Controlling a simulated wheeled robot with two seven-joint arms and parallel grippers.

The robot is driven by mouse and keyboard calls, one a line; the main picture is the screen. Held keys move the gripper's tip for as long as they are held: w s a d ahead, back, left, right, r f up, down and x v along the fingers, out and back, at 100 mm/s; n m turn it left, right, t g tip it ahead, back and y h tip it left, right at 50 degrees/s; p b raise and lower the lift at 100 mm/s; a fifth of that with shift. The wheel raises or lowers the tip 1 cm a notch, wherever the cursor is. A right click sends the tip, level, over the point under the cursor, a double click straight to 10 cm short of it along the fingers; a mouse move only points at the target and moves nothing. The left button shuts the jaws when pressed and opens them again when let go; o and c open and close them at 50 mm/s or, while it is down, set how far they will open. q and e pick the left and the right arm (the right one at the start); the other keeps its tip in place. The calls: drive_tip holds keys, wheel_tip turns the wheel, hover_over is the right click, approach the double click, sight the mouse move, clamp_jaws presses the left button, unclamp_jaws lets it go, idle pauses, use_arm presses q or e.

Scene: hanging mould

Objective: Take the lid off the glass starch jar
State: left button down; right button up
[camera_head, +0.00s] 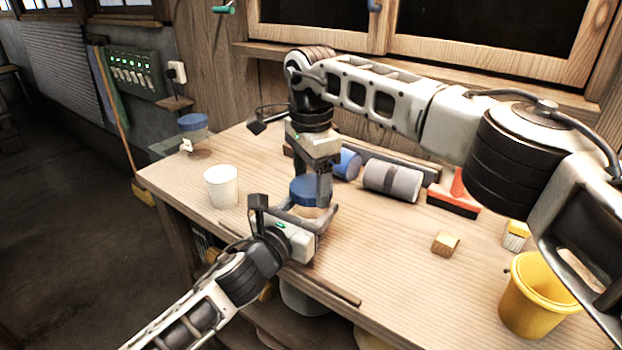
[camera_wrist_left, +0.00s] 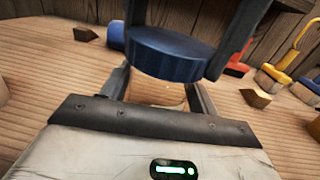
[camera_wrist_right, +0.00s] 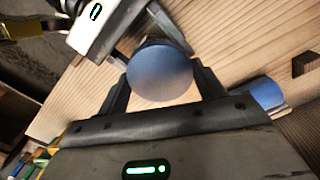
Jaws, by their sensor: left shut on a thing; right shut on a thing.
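The glass jar (camera_head: 309,212) stands near the front of the wooden workbench, with its round blue lid (camera_head: 308,188) on top or just above it. My left gripper (camera_head: 316,220) comes in low from the front and is shut on the jar body, which shows between its fingers in the left wrist view (camera_wrist_left: 158,93). My right gripper (camera_head: 311,184) points down from above and is shut on the lid; the lid fills the space between its fingers in the right wrist view (camera_wrist_right: 160,70). Fingers hide most of the jar, and I cannot tell whether lid and jar touch.
A white cup (camera_head: 221,188) and another blue-lidded jar (camera_head: 194,132) stand to the left. A grey roll (camera_head: 393,180), a blue cylinder (camera_head: 347,163) and a red squeegee (camera_head: 455,197) lie behind. A wooden block (camera_head: 445,243), a brush (camera_head: 515,236) and a yellow bucket (camera_head: 535,300) are at right.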

sight(311, 185)
drive_tip(key=shift+n, duration=0.5)
drive_tip(key=shift+r, duration=0.2)
drive_tip(key=shift+r, duration=0.9)
drive_tip(key=shift+r, duration=0.1)
drive_tip(key=shift+r, duration=1.95)
use_arm(q)
drive_tip(key=shift+c, duration=1.6)
unclamp_jaws()
drive_tip(key=shift+s, duration=0.1)
